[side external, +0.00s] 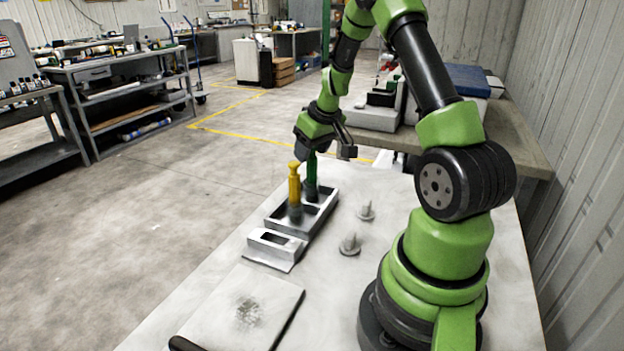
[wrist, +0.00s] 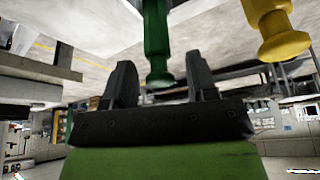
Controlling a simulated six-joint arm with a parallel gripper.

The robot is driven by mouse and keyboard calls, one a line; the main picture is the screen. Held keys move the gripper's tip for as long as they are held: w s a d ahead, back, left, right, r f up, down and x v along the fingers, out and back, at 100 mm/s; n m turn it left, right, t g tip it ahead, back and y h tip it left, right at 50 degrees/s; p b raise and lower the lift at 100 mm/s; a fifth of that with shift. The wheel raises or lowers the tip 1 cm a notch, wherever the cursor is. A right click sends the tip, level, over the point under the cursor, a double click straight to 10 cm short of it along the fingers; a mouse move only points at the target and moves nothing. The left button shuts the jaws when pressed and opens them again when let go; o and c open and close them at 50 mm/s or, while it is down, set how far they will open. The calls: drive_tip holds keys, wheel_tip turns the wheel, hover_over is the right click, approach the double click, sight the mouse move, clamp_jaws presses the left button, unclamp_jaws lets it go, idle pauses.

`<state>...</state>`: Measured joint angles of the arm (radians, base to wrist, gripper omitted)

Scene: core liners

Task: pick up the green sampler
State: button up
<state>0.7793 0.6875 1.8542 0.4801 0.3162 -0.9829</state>
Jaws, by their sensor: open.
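The green sampler (side external: 311,180) stands upright in a grey rack (side external: 325,216) in the side view. The yellow sampler (side external: 294,186) stands upright just left of it in the same rack. My gripper (side external: 328,148) is open at the top of the green sampler; the upper end of the sampler is partly hidden by it. In the wrist view the knobbed end of the green sampler (wrist: 157,45) shows between the two dark fingers of my gripper (wrist: 161,82), with space on both sides. The yellow sampler (wrist: 272,28) is outside the fingers, to the right.
A small slotted grey block (side external: 275,244) sits in front of the rack. Two small grey pegged pieces (side external: 366,211) (side external: 350,244) stand to the rack's right. A pale board (side external: 240,304) lies near the front. A bench with cases (side external: 465,85) is behind my arm.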

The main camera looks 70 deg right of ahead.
clamp_jaws()
